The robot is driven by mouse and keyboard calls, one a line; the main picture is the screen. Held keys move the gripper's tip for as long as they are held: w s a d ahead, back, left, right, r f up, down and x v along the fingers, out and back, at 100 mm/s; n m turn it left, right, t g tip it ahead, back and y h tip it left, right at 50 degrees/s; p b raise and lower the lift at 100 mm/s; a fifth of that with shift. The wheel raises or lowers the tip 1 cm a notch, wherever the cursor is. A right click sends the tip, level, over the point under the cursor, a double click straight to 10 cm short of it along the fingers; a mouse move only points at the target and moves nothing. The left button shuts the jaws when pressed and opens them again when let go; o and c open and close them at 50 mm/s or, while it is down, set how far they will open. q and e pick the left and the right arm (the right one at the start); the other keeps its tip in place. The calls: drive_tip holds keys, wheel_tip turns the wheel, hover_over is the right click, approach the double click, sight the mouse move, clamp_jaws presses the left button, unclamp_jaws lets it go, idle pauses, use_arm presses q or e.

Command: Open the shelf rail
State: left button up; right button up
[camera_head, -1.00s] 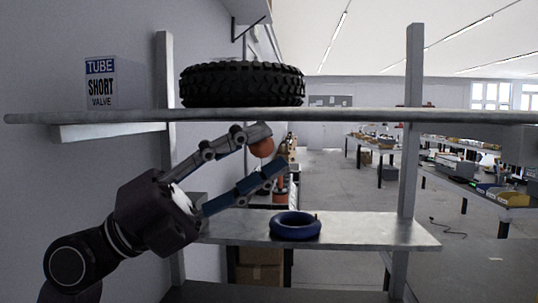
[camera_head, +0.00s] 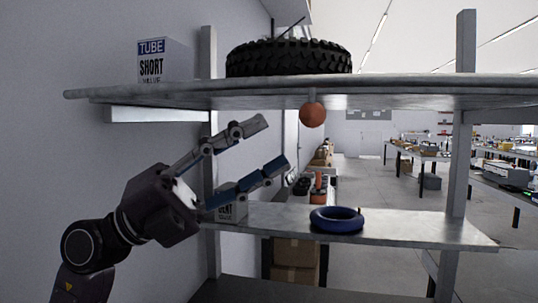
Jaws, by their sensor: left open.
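The upper shelf (camera_head: 400,92) is a grey board across the view, seen nearly edge-on. A round orange-brown knob (camera_head: 312,115) hangs from a short stem under its front edge, near the middle. My left gripper (camera_head: 276,144) is open, with its two fingers spread, below the shelf and to the left of the knob. Nothing shows between its fingers, and they look apart from the knob. No rail can be made out. My right gripper is not in view.
A black tire (camera_head: 290,58) and a TUBE box (camera_head: 164,61) sit on the upper shelf. A blue ring (camera_head: 336,220) and a small box (camera_head: 230,207) are on the lower shelf (camera_head: 420,232). A metal post (camera_head: 457,190) stands at the right.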

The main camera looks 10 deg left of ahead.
use_arm(q)
drive_tip(key=shift+a+f, duration=0.1)
drive_tip(key=shift+a, duration=0.1)
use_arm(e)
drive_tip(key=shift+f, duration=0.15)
use_arm(q)
drive_tip(key=v, duration=0.8)
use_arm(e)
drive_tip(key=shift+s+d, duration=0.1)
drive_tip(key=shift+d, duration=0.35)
use_arm(q)
drive_tip(key=x, duration=0.8)
idle(0.3)
